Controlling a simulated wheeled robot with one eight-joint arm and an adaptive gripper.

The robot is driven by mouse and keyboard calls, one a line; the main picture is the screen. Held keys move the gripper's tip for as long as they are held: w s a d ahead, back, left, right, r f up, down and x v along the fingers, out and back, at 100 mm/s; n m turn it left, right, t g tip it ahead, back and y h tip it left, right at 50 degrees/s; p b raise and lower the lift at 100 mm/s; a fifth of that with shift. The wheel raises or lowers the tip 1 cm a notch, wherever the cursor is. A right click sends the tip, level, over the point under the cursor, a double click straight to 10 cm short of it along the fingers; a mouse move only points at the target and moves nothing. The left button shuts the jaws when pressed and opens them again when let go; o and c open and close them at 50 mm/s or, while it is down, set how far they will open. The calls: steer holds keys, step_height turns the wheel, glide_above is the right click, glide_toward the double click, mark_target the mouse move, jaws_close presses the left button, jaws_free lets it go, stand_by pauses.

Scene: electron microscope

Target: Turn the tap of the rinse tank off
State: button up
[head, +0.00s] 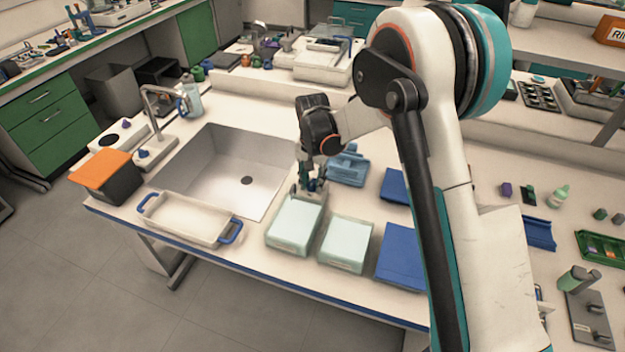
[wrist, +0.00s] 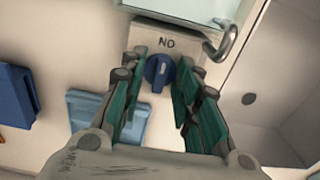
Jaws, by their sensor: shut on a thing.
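The rinse tank (head: 293,225) is a pale green box right of the sink; its edge shows at the top of the wrist view (wrist: 195,8). On its side is a pale block (wrist: 185,43) with a blue tap knob (wrist: 159,75). The lettering above the knob reads "NO" in this view, or "ON" the other way up. A pale mark runs lengthwise on the knob. A metal hooked spout (wrist: 229,40) is beside the block. My gripper (wrist: 160,68) is shut on the knob, one green finger on each side. In the head view my gripper (head: 311,187) hides the tap.
The sink (head: 240,155) lies left of my gripper. A second pale green box (head: 345,244) stands right of the tank. Blue trays (head: 348,167) and blue boxes (head: 403,257) lie further right. A white tray (head: 185,222) with blue handles rests at the sink's front.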

steer(key=shift+n, duration=0.3)
steer(key=n, duration=1.3)
steer(key=shift+n, duration=2.1)
steer(key=o, duration=1.1)
